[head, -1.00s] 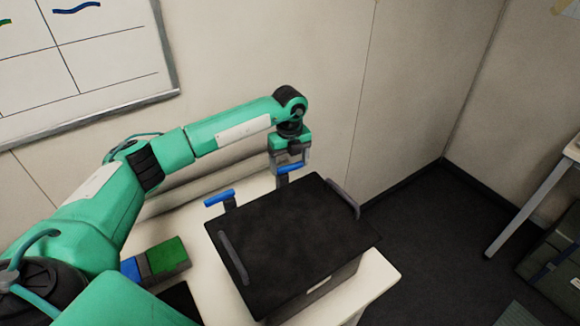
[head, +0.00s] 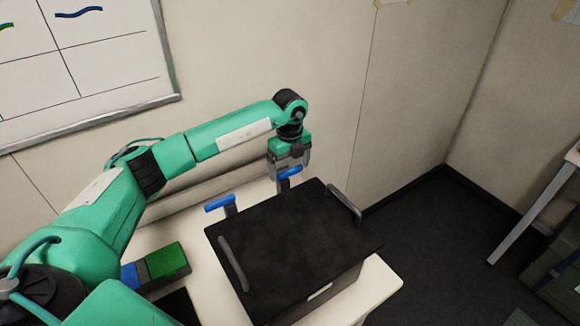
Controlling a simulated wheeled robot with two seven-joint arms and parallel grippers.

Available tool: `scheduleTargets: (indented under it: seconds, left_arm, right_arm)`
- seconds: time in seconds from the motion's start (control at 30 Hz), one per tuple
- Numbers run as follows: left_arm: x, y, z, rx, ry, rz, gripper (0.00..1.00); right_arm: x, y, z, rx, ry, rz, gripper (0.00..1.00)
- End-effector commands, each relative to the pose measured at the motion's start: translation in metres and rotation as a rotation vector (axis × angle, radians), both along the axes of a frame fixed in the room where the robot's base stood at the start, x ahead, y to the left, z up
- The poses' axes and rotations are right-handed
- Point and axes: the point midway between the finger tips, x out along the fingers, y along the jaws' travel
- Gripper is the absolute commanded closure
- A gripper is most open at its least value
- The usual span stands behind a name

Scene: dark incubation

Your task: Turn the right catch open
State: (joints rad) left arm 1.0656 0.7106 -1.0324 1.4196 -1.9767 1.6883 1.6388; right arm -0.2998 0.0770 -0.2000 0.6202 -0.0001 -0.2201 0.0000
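A black box (head: 300,235) stands on a white table, with two blue-handled catches at its back edge. The right catch (head: 290,173) has its blue bar lying across the top of a dark post, slanted much like the bar of the left catch (head: 219,203). My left gripper (head: 290,162) points down just above and behind the right catch. Its two grey fingers look spread apart, with nothing held between them. Whether a finger touches the blue bar I cannot tell. My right gripper is not in view.
Grey handles (head: 233,264) stand along the box's left and right sides. A green and blue block (head: 167,262) lies left of the box on the white table (head: 372,288). The wall (head: 330,100) is close behind my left gripper.

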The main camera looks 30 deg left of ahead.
Motion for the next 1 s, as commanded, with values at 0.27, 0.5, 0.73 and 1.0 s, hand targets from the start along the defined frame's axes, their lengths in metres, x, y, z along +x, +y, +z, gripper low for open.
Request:
scheduleTargets:
  seconds: [0.27,0.5,0.73,1.0]
  left_arm:
    - [-0.001,-0.001,-0.001,-0.001,0.003,-0.003,0.00]
    - [0.000,-0.001,0.025,0.000,-0.001,-0.004,0.00]
    - [0.000,-0.001,0.078,-0.001,-0.003,-0.003,0.00]
    - [0.000,0.000,0.125,0.000,-0.001,-0.002,0.00]
  right_arm:
    - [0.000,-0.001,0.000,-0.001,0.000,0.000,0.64]
    - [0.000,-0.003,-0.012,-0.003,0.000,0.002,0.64]
    - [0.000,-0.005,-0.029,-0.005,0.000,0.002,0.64]
    - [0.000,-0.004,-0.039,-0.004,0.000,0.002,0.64]
